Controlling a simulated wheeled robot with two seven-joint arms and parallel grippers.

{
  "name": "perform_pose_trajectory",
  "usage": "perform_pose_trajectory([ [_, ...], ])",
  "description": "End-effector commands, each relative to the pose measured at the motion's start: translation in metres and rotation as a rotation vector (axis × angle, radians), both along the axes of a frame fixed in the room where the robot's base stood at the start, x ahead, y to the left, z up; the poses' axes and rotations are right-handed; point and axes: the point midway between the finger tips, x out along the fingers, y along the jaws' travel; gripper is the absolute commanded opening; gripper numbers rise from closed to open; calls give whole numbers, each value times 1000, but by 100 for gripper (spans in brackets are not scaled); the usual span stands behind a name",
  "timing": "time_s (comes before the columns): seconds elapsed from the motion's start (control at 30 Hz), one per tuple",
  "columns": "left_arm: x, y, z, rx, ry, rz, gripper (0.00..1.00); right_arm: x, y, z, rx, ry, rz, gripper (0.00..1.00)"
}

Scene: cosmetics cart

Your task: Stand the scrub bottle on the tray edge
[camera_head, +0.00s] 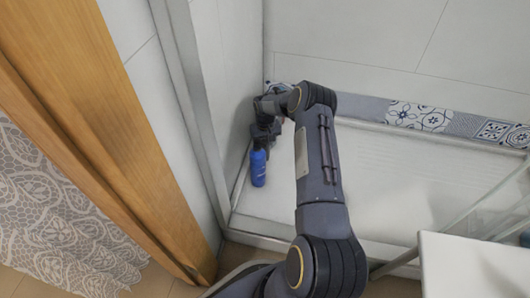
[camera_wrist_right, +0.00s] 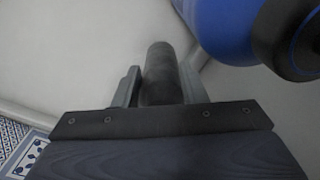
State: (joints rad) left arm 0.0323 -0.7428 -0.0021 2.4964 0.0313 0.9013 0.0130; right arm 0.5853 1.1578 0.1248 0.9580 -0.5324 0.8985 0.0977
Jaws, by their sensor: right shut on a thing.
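My right gripper (camera_head: 265,128) is at the far left corner of the white shower tray (camera_head: 385,185), by the wall. In the right wrist view its jaws (camera_wrist_right: 160,88) are shut on a dark grey cylinder (camera_wrist_right: 162,72), perhaps the scrub bottle; no label shows. A blue bottle (camera_head: 258,168) with a dark cap stands just below the gripper in the head view. It also shows in the right wrist view (camera_wrist_right: 225,25), beside the jaws and not between them. The head view mostly hides the held thing. My left gripper is not in view.
A patterned tile ledge (camera_head: 420,117) runs along the back of the tray. A glass panel (camera_head: 490,200) and a white surface (camera_head: 475,265) stand at the right. A wooden door frame (camera_head: 130,130) is at the left. The tray's middle is clear.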

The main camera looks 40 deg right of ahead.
Motion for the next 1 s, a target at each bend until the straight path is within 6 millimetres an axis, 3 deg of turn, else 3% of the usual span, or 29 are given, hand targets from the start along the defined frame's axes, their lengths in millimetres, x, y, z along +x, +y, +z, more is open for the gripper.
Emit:
perform_pose_trajectory([
  [0.03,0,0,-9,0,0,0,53,-1,0,-15,2,2,-1,0],
  [0.13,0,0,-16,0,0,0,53,-1,0,-30,2,2,-2,0],
  [0.57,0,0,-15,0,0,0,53,0,0,-34,0,1,-1,0],
  [0.6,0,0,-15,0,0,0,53,0,0,-34,0,1,-1,43],
  [0.73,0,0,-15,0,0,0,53,0,0,-34,0,1,0,60],
  [1.0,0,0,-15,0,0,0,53,0,0,-34,0,1,0,61],
])
